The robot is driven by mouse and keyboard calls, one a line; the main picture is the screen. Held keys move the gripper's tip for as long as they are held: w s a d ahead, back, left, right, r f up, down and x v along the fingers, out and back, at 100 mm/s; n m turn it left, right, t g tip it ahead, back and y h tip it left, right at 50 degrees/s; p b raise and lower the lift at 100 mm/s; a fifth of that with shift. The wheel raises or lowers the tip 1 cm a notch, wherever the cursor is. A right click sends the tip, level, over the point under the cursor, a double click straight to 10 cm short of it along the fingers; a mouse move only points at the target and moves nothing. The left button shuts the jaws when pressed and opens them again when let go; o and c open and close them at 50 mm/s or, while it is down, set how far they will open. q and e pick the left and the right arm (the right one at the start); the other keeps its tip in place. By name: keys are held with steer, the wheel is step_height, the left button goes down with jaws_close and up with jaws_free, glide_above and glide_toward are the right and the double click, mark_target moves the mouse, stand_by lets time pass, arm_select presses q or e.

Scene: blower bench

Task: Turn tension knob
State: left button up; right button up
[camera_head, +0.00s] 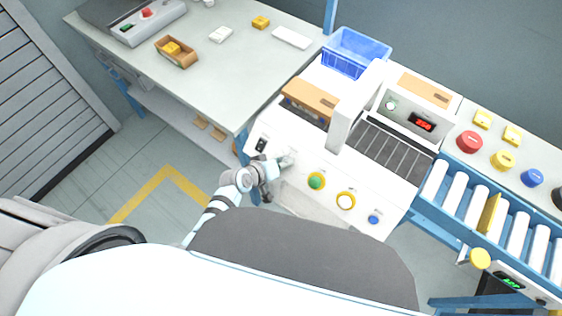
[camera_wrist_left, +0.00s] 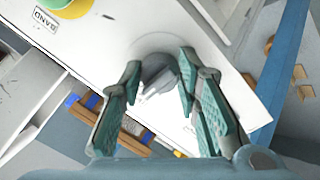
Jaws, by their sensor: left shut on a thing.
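The tension knob (camera_wrist_left: 157,72) is a grey round knob on the white front panel of the machine. It shows between my left fingertips in the left wrist view. My left gripper (camera_wrist_left: 160,64) is shut on it, with one green-padded finger on each side. My right gripper is in neither view.
A roller conveyor (camera_head: 487,213) stands at the right, a grey workbench (camera_head: 215,75) at the back left.

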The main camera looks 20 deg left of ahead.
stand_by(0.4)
arm_select(q)
steer(key=o, duration=1.2)
steer(key=v, duration=1.2)
